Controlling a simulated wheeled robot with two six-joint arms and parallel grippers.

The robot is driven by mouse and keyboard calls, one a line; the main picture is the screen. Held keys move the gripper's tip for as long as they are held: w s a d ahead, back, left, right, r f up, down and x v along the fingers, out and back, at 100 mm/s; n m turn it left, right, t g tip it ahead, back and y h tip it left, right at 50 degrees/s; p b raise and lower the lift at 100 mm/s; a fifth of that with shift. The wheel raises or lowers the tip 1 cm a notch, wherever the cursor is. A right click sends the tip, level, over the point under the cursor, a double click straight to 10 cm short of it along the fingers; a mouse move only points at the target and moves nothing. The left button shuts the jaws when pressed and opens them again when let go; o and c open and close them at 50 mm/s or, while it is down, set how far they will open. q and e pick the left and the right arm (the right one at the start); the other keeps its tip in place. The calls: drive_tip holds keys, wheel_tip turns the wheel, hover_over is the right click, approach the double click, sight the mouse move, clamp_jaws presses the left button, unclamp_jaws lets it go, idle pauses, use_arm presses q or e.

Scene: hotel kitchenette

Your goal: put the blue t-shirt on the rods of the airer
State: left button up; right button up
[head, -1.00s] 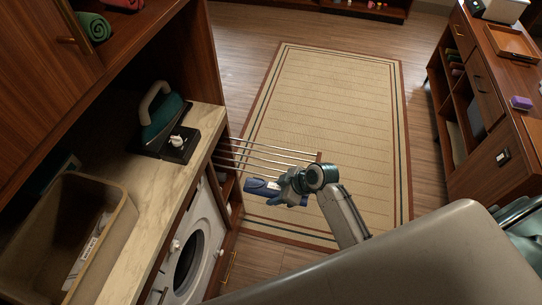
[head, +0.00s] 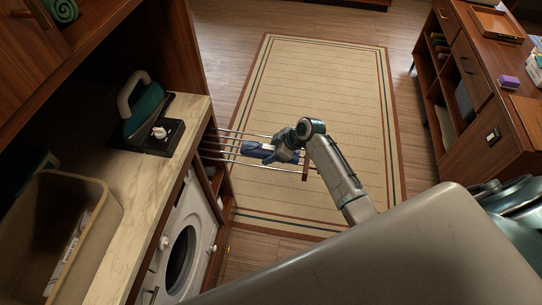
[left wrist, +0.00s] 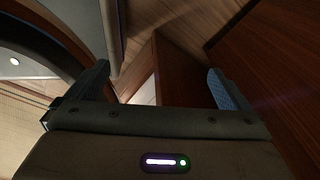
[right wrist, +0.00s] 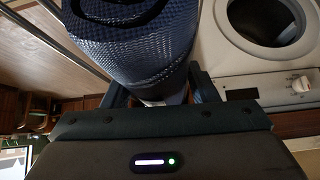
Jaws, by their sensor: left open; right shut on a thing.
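The blue t-shirt (head: 257,151) is a dark blue roll with a pale patch. It also shows large and textured in the right wrist view (right wrist: 135,40). My right gripper (head: 280,149) is shut on it; its fingers flank the roll in the right wrist view (right wrist: 152,88). The airer's thin metal rods (head: 228,155) jut out from the cabinet side to a wooden end bar (head: 306,166). The t-shirt overlaps the rods in the head view; I cannot tell if it touches them. My left gripper (left wrist: 160,88) is open and empty, seen only in the left wrist view.
A counter (head: 140,192) at left holds an iron (head: 142,105) on a dark base and a brown bin (head: 65,230). A washing machine (head: 184,245) stands below it. A rug (head: 325,85) covers the open floor. A wooden cabinet (head: 500,130) stands at right.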

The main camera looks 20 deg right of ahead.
drive_tip(key=shift+f, duration=0.1)
drive_tip(key=shift+f, duration=0.1)
drive_tip(key=o, duration=1.1)
drive_tip(key=shift+d+r+p, duration=0.15)
drive_tip(key=shift+r+p, duration=0.25)
drive_tip(key=shift+p, duration=0.05)
drive_tip(key=p+v, duration=0.3)
drive_tip(key=v, duration=0.1)
drive_tip(key=shift+s+d+r, duration=0.1)
drive_tip(key=shift+r, duration=0.2)
drive_tip(key=v, duration=0.6)
drive_tip(key=shift+s+d+r, duration=0.15)
drive_tip(key=shift+s+d, duration=0.1)
drive_tip(key=shift+d, duration=0.05)
